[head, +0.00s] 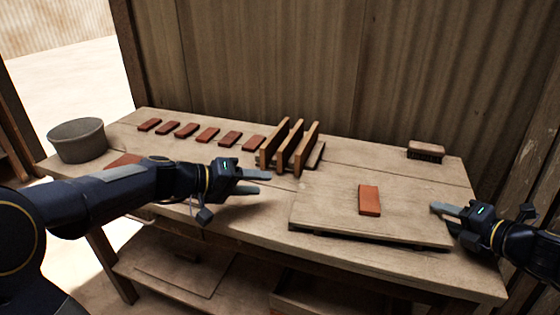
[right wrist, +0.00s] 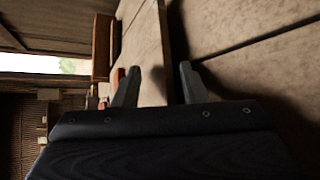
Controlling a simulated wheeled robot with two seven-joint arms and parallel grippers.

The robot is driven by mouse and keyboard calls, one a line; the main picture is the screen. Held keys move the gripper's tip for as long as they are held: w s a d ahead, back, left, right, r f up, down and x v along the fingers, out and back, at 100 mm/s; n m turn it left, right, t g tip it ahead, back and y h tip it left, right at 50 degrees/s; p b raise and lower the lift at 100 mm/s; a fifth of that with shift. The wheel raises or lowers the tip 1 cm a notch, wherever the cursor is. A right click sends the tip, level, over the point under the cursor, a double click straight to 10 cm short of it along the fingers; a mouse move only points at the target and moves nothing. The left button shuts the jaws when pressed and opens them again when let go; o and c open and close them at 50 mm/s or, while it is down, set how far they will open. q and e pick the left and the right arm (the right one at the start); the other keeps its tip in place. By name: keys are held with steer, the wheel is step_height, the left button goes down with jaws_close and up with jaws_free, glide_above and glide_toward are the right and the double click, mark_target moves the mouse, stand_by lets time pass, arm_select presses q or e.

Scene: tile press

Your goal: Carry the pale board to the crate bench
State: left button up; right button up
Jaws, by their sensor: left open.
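The pale board (head: 330,208) lies on the wooden bench, with one red tile (head: 369,200) on its top. Dark shadow shows under its front edge. My left gripper (head: 260,182) is open and empty, left of the board and apart from it. My right gripper (head: 436,214) is at the board's right edge. In the right wrist view the right gripper's fingers (right wrist: 158,82) stand apart, with the board's edge (right wrist: 162,40) running between them. A dark gap shows beside the right finger, so I see no grip. The crate bench cannot be made out.
Several red tiles (head: 207,135) lie in a row at the back left of the bench (head: 400,170). A rack of upright wooden slats (head: 283,145) stands behind the board. A grey bucket (head: 77,142) is far left, a brush (head: 426,151) back right. A corrugated wall closes the back.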

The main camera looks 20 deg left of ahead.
steer(key=v, duration=1.2)
